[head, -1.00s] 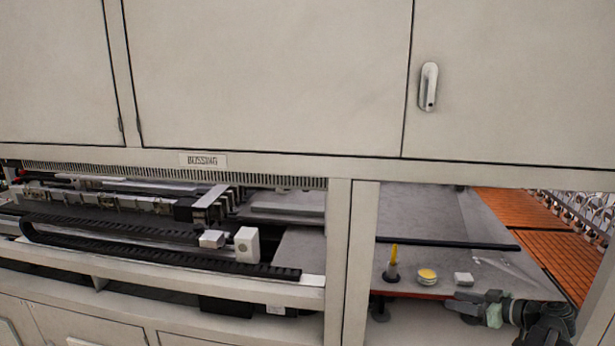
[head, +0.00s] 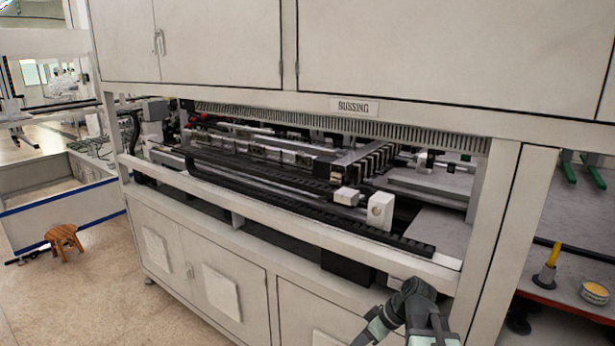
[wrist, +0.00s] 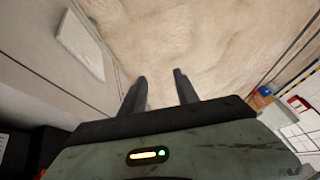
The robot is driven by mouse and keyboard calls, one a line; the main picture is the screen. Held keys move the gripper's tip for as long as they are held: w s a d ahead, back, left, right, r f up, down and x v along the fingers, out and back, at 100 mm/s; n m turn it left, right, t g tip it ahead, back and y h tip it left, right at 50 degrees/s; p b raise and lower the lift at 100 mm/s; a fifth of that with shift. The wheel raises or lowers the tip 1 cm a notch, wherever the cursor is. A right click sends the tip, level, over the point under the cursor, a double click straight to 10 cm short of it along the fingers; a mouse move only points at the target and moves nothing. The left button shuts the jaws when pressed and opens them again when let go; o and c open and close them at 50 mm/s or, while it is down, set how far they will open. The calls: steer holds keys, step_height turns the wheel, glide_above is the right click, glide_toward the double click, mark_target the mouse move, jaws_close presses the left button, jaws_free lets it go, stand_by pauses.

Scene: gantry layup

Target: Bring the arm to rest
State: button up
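My gripper (wrist: 160,80) shows in the wrist view with its two dark fingers apart and nothing between them. It points down toward a pale tan floor (wrist: 190,40), beside a light cabinet face with a raised panel (wrist: 82,42). In the head view my arm (head: 412,305) is folded at the bottom, in front of the machine's lower cabinet. Its forearm slopes down and left out of the frame, so the fingers are hidden there.
The large machine (head: 230,225) fills the middle and right. A wooden stool (head: 64,240) stands on open floor at left, near a low blue-edged enclosure (head: 60,205).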

steer(key=s+a+f+m+g+h+b, duration=0.1)
steer(key=s+a+f+m+h, duration=0.15)
steer(key=a+f, duration=0.25)
steer(key=s+d+m+h, duration=0.2)
steer(key=d+m+h, duration=0.2)
steer(key=d+m, duration=0.3)
steer(key=shift+f, duration=0.45)
steer(key=shift+s+a+m, duration=0.1)
steer(key=shift+m, duration=0.15)
